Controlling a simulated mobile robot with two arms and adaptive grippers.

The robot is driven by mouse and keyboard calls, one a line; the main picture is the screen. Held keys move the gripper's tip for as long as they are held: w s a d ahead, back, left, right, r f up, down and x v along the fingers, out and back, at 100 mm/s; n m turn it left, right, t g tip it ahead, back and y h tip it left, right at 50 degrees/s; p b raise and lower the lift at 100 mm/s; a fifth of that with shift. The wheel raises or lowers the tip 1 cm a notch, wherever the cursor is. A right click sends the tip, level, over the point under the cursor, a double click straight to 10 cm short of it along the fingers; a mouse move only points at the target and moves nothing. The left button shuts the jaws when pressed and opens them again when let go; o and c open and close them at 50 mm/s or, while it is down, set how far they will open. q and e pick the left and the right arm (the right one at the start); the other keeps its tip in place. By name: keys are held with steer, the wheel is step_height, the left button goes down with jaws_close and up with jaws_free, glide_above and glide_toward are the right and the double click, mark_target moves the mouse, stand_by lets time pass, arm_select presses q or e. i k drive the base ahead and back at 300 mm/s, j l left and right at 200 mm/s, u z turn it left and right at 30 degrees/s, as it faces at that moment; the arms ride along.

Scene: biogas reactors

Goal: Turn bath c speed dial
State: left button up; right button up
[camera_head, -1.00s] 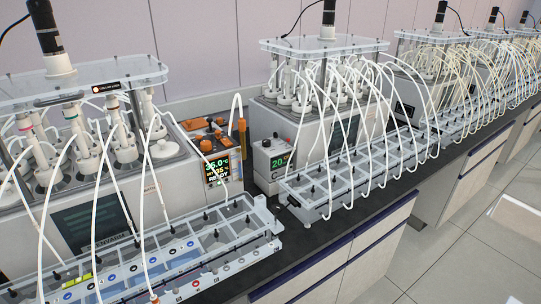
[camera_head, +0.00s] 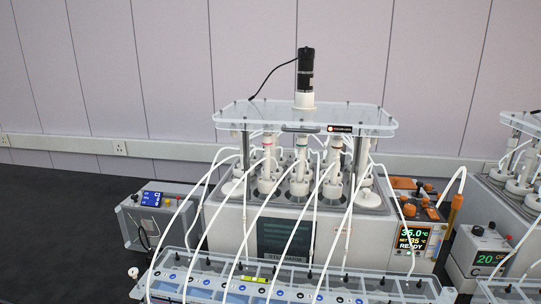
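A small grey control box (camera_head: 464,250) stands at the right, partly cut by the tubing and the rack in front of it. It has a green "20" display (camera_head: 490,258) and part of a large letter that looks like C below it. A small dark round knob (camera_head: 478,230) sits on the upper part of the box, with a red spot beside it. I cannot tell for certain whether this knob is the speed dial. Neither of my grippers is in view.
A reactor bath (camera_head: 300,255) with bottles, a clear top plate (camera_head: 270,117) and a stirring motor (camera_head: 306,70) fills the middle. A screen (camera_head: 412,241) reads 35.0 °C and READY. White tubes arch to a front rack (camera_head: 205,290). A blue-display box (camera_head: 140,225) stands left.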

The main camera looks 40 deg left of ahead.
mark_target(477, 231)
steer(key=u, duration=5.6)
steer(key=z, duration=5.75)
steer(key=i+l, duration=0.3)
steer(key=l, duration=0.15)
steer(key=i+l, duration=0.35)
